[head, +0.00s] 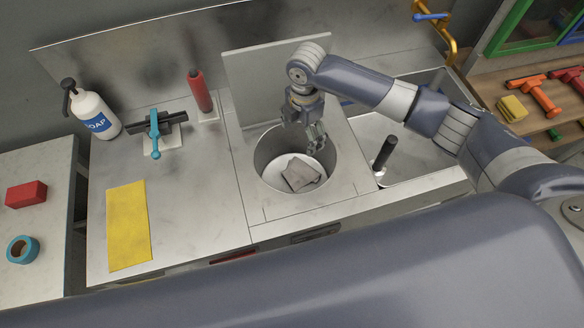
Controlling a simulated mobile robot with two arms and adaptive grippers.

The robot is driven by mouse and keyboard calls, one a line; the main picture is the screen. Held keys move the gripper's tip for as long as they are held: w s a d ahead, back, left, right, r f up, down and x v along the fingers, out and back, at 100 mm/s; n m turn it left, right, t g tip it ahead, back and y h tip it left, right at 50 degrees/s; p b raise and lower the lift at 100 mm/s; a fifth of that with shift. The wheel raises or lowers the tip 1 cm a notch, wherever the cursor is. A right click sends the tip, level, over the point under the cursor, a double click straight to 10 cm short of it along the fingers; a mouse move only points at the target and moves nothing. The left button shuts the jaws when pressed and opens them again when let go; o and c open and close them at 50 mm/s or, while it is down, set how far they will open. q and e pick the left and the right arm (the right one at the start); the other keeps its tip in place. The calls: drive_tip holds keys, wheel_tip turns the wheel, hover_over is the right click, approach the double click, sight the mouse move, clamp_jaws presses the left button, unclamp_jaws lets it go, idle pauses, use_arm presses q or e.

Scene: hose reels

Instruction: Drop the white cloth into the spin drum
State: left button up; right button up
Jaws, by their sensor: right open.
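The spin drum (265,171) is a round metal well set in the counter, with its lid (262,68) standing up behind it. A crumpled greyish-white cloth (301,174) lies on the pale floor inside the drum. My right gripper (318,145) hangs over the right part of the drum opening, above and behind the cloth. It is open and holds nothing. The gap between the gripper and the cloth is hard to judge. My left gripper does not show.
A yellow cloth (128,224) lies flat on the counter at left. Right of the drum are a black upright handle (385,153) and a sink with an orange faucet (448,40).

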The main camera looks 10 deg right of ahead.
wheel_tip(320, 180, up, 12)
idle(0.6)
drive_tip(key=shift+f, duration=0.1)
idle(0.4)
